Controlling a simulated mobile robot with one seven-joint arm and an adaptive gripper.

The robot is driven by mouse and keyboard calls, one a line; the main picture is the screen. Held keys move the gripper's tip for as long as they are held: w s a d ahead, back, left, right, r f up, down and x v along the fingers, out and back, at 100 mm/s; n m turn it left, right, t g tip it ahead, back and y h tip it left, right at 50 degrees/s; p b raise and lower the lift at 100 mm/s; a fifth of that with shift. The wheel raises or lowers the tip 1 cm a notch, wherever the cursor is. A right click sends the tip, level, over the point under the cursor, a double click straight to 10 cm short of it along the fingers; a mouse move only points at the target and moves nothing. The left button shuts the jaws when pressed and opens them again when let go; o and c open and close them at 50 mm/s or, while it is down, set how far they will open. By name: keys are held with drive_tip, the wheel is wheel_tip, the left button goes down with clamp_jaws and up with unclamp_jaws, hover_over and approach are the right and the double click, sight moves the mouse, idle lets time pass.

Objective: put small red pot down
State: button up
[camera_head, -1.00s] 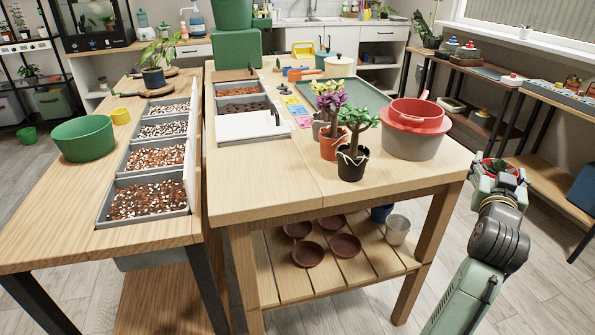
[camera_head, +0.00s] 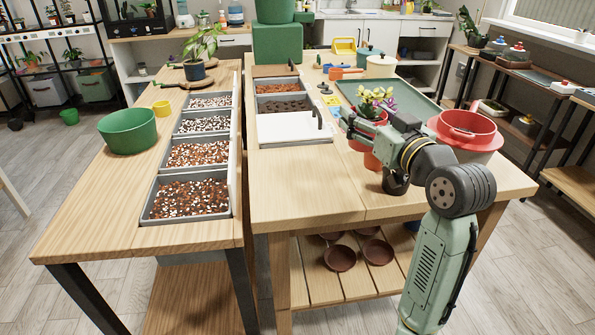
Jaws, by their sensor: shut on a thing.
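My gripper (camera_head: 366,127) is over the right-hand wooden table, shut on the small red pot (camera_head: 357,145). The pot shows only in part, above and below the fingers. A terracotta pot (camera_head: 373,162) stands behind and below my gripper, largely covered by it. A black pot (camera_head: 395,184) on the tabletop shows only in part under my wrist. Whether the small red pot touches anything is hidden.
A large grey and red pot (camera_head: 468,133) stands right of my wrist. Yellow (camera_head: 376,94) and purple flowers show behind my gripper. The front left tabletop (camera_head: 300,190) is bare. Soil bins (camera_head: 190,195) and a green bowl (camera_head: 127,131) are left.

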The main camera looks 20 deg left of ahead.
drive_tip(key=s+a+n+g+y, duration=0.2)
drive_tip(key=s+a+g, duration=0.15)
drive_tip(key=a, duration=0.25)
drive_tip(key=shift+t, duration=0.35)
drive_tip(key=shift+s+a+f+p, duration=0.1)
drive_tip(key=shift+s+f+p, duration=0.1)
drive_tip(key=shift+f, duration=1.6)
drive_tip(key=shift+s+a+f+p, duration=0.1)
drive_tip(key=shift+s+f, duration=0.1)
drive_tip(key=shift+f, duration=1.55)
drive_tip(key=shift+s+a+f+p, duration=0.1)
drive_tip(key=shift+s+f, duration=0.1)
drive_tip(key=shift+f, duration=1.6)
drive_tip(key=shift+f, duration=0.2)
drive_tip(key=o, duration=1.3)
